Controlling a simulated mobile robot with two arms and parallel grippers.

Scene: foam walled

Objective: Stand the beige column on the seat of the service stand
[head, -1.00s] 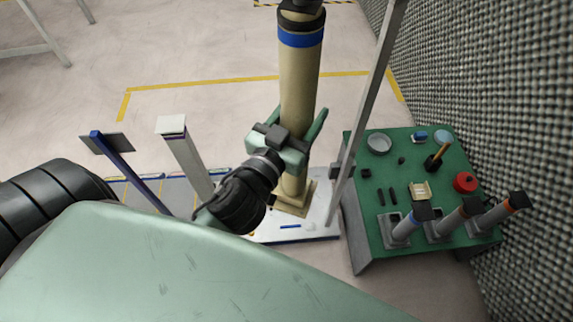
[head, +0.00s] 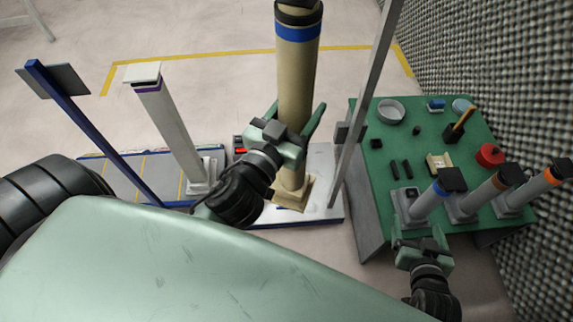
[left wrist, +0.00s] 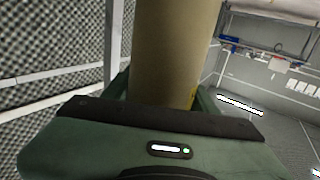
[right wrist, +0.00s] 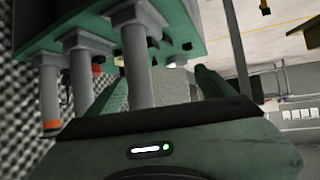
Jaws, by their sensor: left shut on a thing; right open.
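The beige column (head: 297,75) is tall and near upright, with a blue band near its dark top and a square beige foot (head: 293,193). My left gripper (head: 296,116) is shut around its middle; the left wrist view shows the shaft (left wrist: 172,50) between the fingers. The foot is over a white platform (head: 325,180) with a blue front edge, apparently part of the service stand. I cannot tell whether the foot touches it, and no separate seat is clear.
A thin grey post (head: 366,95) rises right of the column. A pale column with a purple band (head: 170,125) and a blue post (head: 85,125) stand left. The green table (head: 400,145) carries short grey cylinders (head: 428,203), dishes and small items. A textured wall (head: 480,60) closes the right.

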